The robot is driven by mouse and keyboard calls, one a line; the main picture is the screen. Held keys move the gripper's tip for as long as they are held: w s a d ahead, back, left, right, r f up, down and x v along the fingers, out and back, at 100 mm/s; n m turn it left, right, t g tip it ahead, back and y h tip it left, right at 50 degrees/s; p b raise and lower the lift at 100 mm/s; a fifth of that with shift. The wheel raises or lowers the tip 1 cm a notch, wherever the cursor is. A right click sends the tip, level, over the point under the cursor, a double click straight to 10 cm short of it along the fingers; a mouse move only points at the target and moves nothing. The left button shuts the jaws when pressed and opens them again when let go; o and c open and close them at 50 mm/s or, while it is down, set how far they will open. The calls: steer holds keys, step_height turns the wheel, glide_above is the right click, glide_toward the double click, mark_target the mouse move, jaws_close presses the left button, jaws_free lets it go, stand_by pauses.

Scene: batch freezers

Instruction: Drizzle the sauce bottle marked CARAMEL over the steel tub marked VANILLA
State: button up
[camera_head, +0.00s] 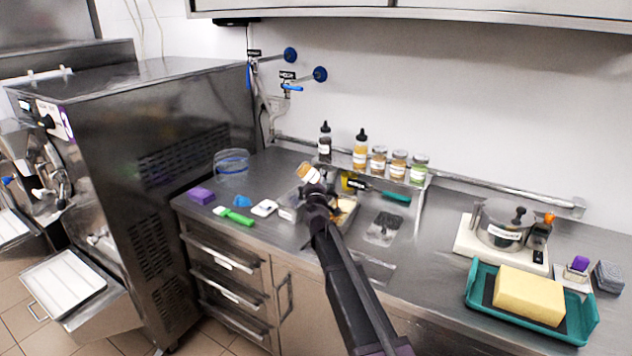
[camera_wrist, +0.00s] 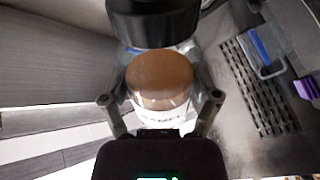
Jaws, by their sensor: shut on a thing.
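My gripper (camera_head: 312,186) is shut on the caramel sauce bottle (camera_head: 307,172), raised above the counter's steel wells. In the wrist view the bottle (camera_wrist: 160,82) sits between both fingers, with brown sauce, a partly readable white label and a black cap. It looks tilted in the head view. Steel tubs lie below and behind my gripper; one with pale yellow contents (camera_head: 346,205) is partly hidden by my arm. I cannot read which tub is marked VANILLA.
A dark sauce bottle (camera_head: 324,146), a yellow one (camera_head: 360,152) and several jars (camera_head: 398,164) stand along the wall. A teal tray (camera_head: 580,322) is at right.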

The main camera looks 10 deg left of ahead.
steer(key=w+d, duration=0.2)
steer(key=w, duration=0.6)
steer(key=shift+d, duration=0.15)
stand_by(4.0)
steer(key=shift+w+n, duration=0.1)
steer(key=shift+n, duration=0.3)
stand_by(0.5)
steer(key=shift+n+g+p, duration=0.3)
steer(key=shift+n+p, duration=0.1)
steer(key=shift+n, duration=1.2)
steer(key=shift+r+n+g+p, duration=0.2)
steer(key=shift+r+n+p, duration=0.4)
steer(key=shift+n+p, duration=0.35)
steer(key=shift+r+n+g+p, duration=0.2)
steer(key=shift+r+n+p, duration=0.45)
steer(key=shift+n, duration=0.5)
